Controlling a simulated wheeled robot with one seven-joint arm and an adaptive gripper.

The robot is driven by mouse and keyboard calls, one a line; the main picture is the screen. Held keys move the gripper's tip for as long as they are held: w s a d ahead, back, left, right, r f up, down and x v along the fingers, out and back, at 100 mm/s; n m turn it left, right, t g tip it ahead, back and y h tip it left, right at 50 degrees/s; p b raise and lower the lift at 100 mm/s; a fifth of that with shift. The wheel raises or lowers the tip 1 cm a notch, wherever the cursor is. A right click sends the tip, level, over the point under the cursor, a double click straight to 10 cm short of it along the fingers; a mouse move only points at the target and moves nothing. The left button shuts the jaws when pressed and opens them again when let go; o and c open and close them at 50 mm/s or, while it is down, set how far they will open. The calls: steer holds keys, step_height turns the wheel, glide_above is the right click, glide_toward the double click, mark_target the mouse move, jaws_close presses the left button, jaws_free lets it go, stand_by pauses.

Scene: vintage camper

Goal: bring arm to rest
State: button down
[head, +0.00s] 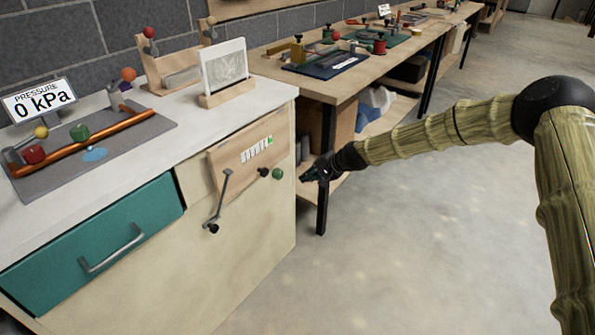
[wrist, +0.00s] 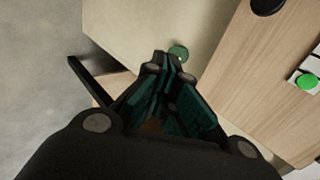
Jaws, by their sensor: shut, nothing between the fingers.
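My gripper (head: 310,176) is at the end of my wood-textured arm, in front of the right end of the white-topped cabinet. It is shut and empty. In the wrist view my gripper (wrist: 168,62) points at the pale cabinet front, with a green knob (wrist: 178,52) just past the fingertips. In the head view the green knob (head: 277,173) sits on the cabinet front, left of the fingers. I cannot tell whether the fingers touch it.
The cabinet has a teal drawer (head: 95,240), a wooden panel (head: 236,165) and a metal crank (head: 219,200). A pressure sign (head: 39,100) reads 0 kPa. A long workbench (head: 345,80) stands behind, with a black leg (head: 325,165). The concrete floor (head: 430,240) is clear.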

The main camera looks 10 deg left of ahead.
steer(key=s+d+f+n+g+h, duration=0.1)
steer(key=s+d+f, duration=0.4)
steer(key=s+f, duration=0.45)
steer(key=s+d+f+n+g+h, duration=0.15)
steer(key=s+d+f, duration=0.25)
steer(key=s+f, duration=0.55)
steer(key=s+d+f+h, duration=0.2)
steer(key=s+d+f, duration=0.3)
steer(key=s, duration=0.9)
steer(key=s+d+n+g+h, duration=0.1)
steer(key=s+d, duration=0.5)
steer(key=s, duration=0.3)
steer(key=s+d+n+h, duration=0.1)
steer(key=s+d, duration=0.4)
steer(key=s, duration=0.4)
steer(key=s+d+n+g+h, duration=0.1)
steer(key=s+d+h, duration=0.1)
steer(key=s+d, duration=0.5)
step_height(320, 180, up, 14)
steer(key=s+p, duration=0.2)
steer(key=p, duration=1.1)
steer(key=shift+a+f, duration=0.2)
steer(key=shift+a, duration=0.05)
